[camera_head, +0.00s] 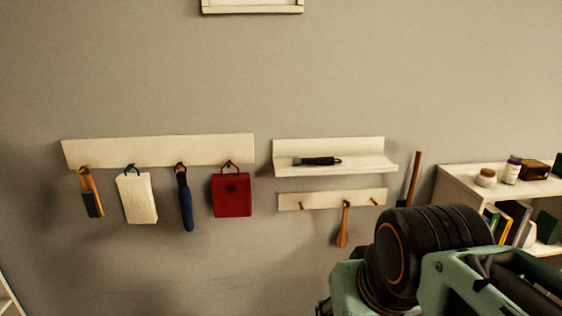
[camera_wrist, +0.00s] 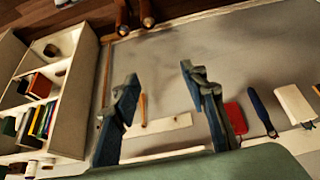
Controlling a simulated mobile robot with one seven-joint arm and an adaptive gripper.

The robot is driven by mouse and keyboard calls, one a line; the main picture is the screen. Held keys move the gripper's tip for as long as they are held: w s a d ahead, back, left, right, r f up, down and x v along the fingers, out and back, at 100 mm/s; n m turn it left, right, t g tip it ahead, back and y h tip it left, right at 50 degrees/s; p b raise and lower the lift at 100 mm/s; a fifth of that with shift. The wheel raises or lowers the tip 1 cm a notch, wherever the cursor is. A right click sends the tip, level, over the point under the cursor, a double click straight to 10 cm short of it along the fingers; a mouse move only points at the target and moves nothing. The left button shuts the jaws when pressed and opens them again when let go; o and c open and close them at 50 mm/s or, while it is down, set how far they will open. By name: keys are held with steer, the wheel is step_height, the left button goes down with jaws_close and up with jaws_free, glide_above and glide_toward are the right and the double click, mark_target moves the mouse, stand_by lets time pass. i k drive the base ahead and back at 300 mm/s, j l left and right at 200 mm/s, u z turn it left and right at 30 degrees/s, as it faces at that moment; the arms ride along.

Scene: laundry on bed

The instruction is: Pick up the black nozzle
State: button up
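The black nozzle (camera_head: 318,161) lies on its side on a small white wall ledge (camera_head: 372,164) in the head view. It has a grey end at the left. My gripper (camera_wrist: 158,78) shows in the wrist view with its two blue-grey fingers spread wide apart and nothing between them. In the wrist view the scene appears upside down, and I cannot make out the nozzle; the gripper body covers the lower part of that view. In the head view my arm fills the lower right, and the fingers are not clearly seen there.
A peg rail (camera_head: 340,199) with a hanging wooden tool (camera_head: 343,228) is below the ledge. Left of it, a longer rail (camera_head: 150,150) holds a red bag (camera_head: 232,196), a blue tool (camera_head: 185,205) and more. A bookcase (camera_head: 455,184) stands at the right.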

mark_target(297, 160)
steer(key=i+j+z, duration=0.1)
steer(key=i+j, duration=0.95)
steer(key=i+j+z, duration=0.1)
steer(key=i+j, duration=0.2)
steer(key=j, duration=0.15)
steer(key=i+l, duration=0.1)
steer(key=i+u, duration=0.05)
